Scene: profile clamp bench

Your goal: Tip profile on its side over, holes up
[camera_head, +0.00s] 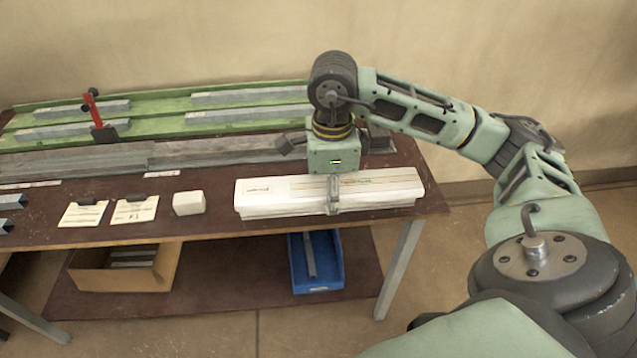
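Several grey metal profiles lie in the green fixture at the back, among them a front right one (233,115), a back right one (250,95) and a left one (75,130). Cut profile ends (12,200) show at the left picture edge. Which profile lies on its side, and where its holes face, is too small to tell. My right gripper (334,185) points down over the long white box (275,197) at the bench's right front. A grey piece below its palm lies against the box; I cannot tell whether it is a finger. My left gripper is out of view.
A red-handled clamp (97,108) stands at the green fixture (155,104). A long grey rail (110,160) runs before it. Two labelled cards (135,209) and a white block (188,203) lie on the bench. A cardboard box (165,267) and blue bin (330,265) stand below.

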